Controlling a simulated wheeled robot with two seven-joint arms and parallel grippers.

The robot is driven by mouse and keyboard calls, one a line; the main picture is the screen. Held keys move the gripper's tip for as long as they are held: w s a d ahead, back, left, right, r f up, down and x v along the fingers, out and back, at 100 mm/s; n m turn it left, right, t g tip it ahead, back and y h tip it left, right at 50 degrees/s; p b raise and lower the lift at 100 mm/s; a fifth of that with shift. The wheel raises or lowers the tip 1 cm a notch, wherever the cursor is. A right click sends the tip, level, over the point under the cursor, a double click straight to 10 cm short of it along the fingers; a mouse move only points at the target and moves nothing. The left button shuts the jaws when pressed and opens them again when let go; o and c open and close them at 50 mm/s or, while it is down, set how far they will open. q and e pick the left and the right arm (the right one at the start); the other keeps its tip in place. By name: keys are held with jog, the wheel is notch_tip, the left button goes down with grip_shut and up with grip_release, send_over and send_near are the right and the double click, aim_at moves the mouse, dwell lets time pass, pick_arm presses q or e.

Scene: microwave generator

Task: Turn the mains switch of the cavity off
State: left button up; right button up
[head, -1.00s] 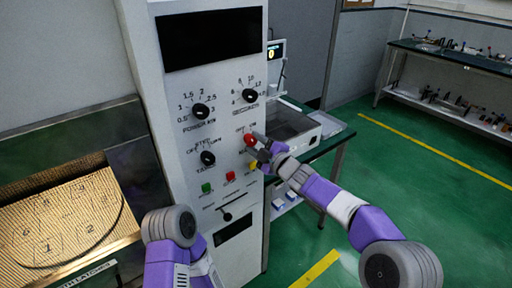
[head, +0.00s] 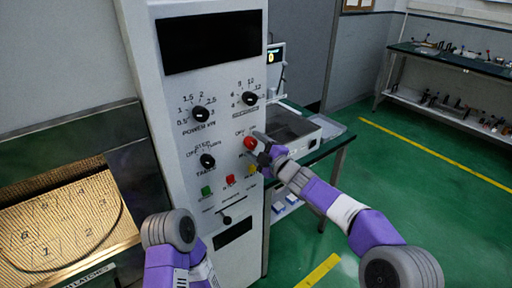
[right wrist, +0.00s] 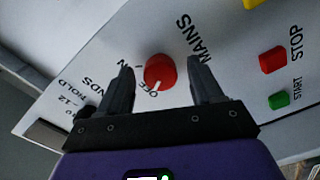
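The mains switch is a red round knob (head: 250,143) on the pale front panel of the cabinet, low on its right side. In the right wrist view the knob (right wrist: 160,71) sits beside the word MAINS, with ON and OFF printed near it. A white mark on the knob lies at its lower edge, close to the OFF label. My right gripper (head: 262,148) is at the knob. In the right wrist view its two fingers (right wrist: 160,78) stand open on either side, with a gap to the knob on each side. Of my left arm only links show; its gripper is out of view.
Black dials (head: 201,113) sit above and left of the knob. Below are a green button (head: 206,191), a red button (head: 230,181) and a yellow button (head: 252,170), close to my right gripper. A bench with a grey-white box (head: 300,132) stands behind my right arm.

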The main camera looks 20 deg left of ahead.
jog(key=v, duration=0.7)
jog(key=shift+s+d+b, duration=0.2)
jog(key=shift+d+b, duration=0.05)
jog(key=shift+b, duration=0.05)
